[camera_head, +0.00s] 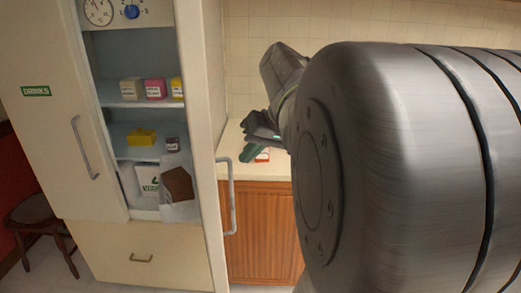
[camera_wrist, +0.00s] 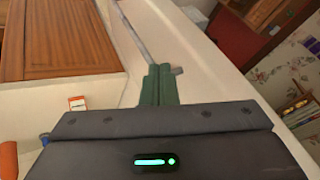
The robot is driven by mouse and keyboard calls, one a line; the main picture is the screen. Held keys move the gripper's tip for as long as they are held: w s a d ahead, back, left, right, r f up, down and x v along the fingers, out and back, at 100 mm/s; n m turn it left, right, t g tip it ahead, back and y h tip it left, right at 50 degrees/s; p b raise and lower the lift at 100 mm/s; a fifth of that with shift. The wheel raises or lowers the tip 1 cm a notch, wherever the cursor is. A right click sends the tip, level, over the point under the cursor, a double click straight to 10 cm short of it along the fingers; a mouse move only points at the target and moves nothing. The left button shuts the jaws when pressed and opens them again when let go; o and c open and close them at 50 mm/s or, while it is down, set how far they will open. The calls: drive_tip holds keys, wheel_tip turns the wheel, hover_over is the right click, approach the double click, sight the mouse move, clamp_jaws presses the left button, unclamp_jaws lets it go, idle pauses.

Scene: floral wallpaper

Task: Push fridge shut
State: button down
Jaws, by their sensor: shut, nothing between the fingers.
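The fridge (camera_head: 140,245) stands at the left in the head view, its shelves exposed. Its right door (camera_head: 201,120) is open and seen nearly edge-on, with a grey handle (camera_head: 228,195) on its outer side. The left door (camera_head: 38,130) has a "DRINKS" label and looks closed. My gripper (camera_head: 249,152) is shut and empty, right of the open door, over the counter. In the wrist view its green fingers (camera_wrist: 160,85) are together, close to the grey handle bar (camera_wrist: 138,38) and pale door face (camera_wrist: 205,55). I cannot tell whether they touch.
Boxes sit on the fridge shelves, including a pink one (camera_head: 155,89) and a yellow one (camera_head: 141,137). A counter with a wooden cabinet (camera_head: 262,225) stands right of the door. A small red-and-white box (camera_wrist: 77,103) lies on the counter.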

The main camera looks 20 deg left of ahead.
drive_tip(key=p+x, duration=0.1)
drive_tip(key=x, duration=0.9)
drive_tip(key=shift+w, duration=0.15)
drive_tip(key=shift+a, duration=0.2)
